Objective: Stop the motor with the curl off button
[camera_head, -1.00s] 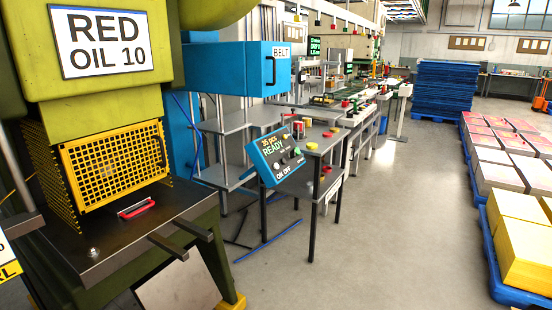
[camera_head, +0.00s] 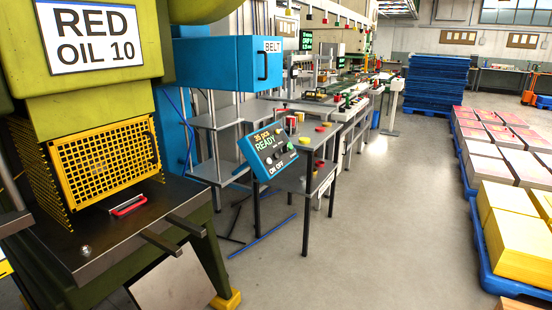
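A tilted blue control panel (camera_head: 267,152) is fixed at the front left of a grey table (camera_head: 305,178). Its screen reads "35 pcs READY". Below the screen are several small knobs or buttons, and "ON OFF" is printed along the lower edge. The buttons are too small to tell which one is the curl off button. Red and yellow buttons or knobs stand on the tabletop behind the panel. Neither of my grippers shows in the head view.
A green press with a yellow mesh guard (camera_head: 105,165) and two projecting bars stands at the left. A blue box marked BELT (camera_head: 228,64) is behind the panel. Blue pallets with yellow stacks (camera_head: 515,225) line the right. The grey floor (camera_head: 390,220) between is clear.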

